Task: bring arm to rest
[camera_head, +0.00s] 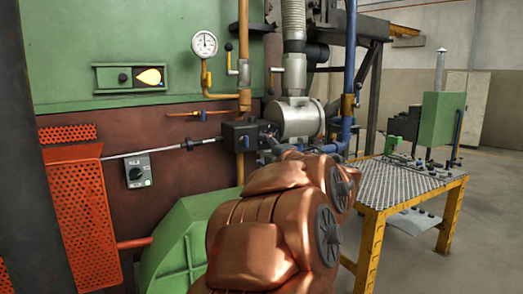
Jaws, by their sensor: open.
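My copper-coloured arm (265,235) rises from the bottom middle of the head view, with grey round joint caps on its right side. It reaches away from me toward the furnace's pipework. Its far end is hidden behind its own links, and I cannot make out my gripper or its fingers.
The green and brown furnace wall bears a pressure gauge (204,44), a sight port (149,77) and a switch box (137,171). A green housing (180,240) stands close left of the arm. A yellow-framed table (400,185) stands right. Open floor lies further right.

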